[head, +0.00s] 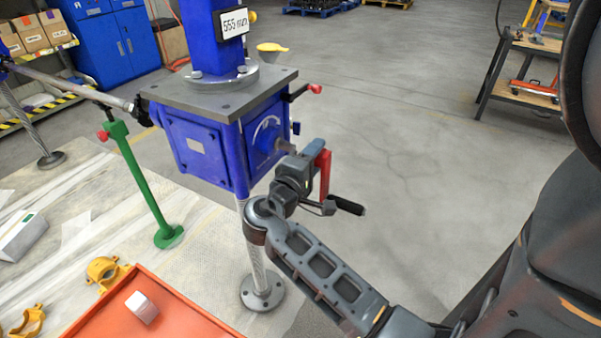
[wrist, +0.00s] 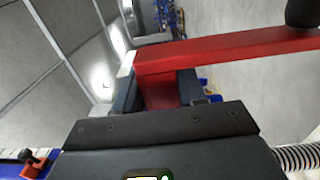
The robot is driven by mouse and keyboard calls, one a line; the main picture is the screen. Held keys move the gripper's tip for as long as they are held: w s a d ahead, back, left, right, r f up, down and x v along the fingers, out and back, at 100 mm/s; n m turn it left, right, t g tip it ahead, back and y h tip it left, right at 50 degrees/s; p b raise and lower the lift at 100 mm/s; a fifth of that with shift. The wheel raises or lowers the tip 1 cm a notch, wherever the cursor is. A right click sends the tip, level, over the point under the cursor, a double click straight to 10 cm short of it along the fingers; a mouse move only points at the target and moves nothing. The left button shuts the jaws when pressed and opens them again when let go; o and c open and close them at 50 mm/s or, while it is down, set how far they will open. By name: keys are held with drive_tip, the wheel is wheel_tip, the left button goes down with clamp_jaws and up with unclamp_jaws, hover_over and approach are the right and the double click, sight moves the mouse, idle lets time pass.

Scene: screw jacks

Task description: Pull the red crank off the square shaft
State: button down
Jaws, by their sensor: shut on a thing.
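The blue gearbox (head: 213,150) hangs under a grey plate, with a short grey shaft (head: 284,146) sticking out of its right face. The red crank (head: 323,174) is to the right of this shaft, with a black handle (head: 347,205) at its lower end. My gripper (head: 308,160) is shut on the crank's hub end. In the wrist view the red crank (wrist: 225,50) runs rightward from between my fingers (wrist: 160,88), and its black handle (wrist: 303,12) shows at the top right. My gripper covers the join, so I cannot tell whether the hub is still on the shaft.
A blue column with a "555 mm" sign (head: 234,23) stands on the grey plate (head: 220,92). A green stand (head: 138,180) and a silver leg (head: 258,270) rise from the floor. An orange tray (head: 185,312) holds a small metal block (head: 141,307).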

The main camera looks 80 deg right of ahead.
drive_tip(key=shift+s+r, duration=0.1)
drive_tip(key=shift+s, duration=0.15)
drive_tip(key=s, duration=0.2)
drive_tip(key=s+a+p, duration=0.1)
drive_tip(key=s, duration=0.2)
drive_tip(key=shift+s+a, duration=0.25)
drive_tip(key=shift+s, duration=0.1)
idle(0.3)
